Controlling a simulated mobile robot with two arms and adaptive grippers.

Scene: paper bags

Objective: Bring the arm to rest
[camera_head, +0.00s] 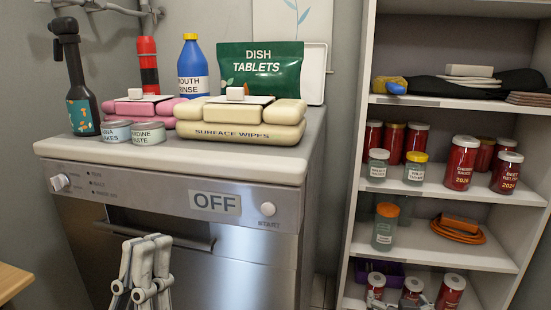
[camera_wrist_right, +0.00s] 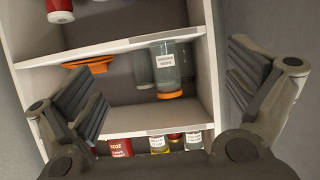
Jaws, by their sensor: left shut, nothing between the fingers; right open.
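My left gripper (camera_head: 146,243) shows at the bottom left of the head view, in front of the dishwasher. Its fingers point up, close together, with nothing between them. My right gripper (camera_wrist_right: 168,88) is open in the right wrist view, one finger on each side of the picture. Its fingers face the shelf unit (camera_head: 455,195). A clear jar with an orange lid (camera_head: 385,228) stands on that shelf; it also shows upside down in the wrist view (camera_wrist_right: 168,70), between the fingers in the picture but apparently beyond them. No contact shows.
The dishwasher (camera_head: 190,255), marked OFF, fills the left. Bottles, cans, wipes packs and a green dish tablets pouch (camera_head: 260,68) crowd its top. Red jars (camera_head: 462,163) and an orange cable coil (camera_head: 458,230) stand on the shelves. A wooden edge (camera_head: 12,283) shows at lower left.

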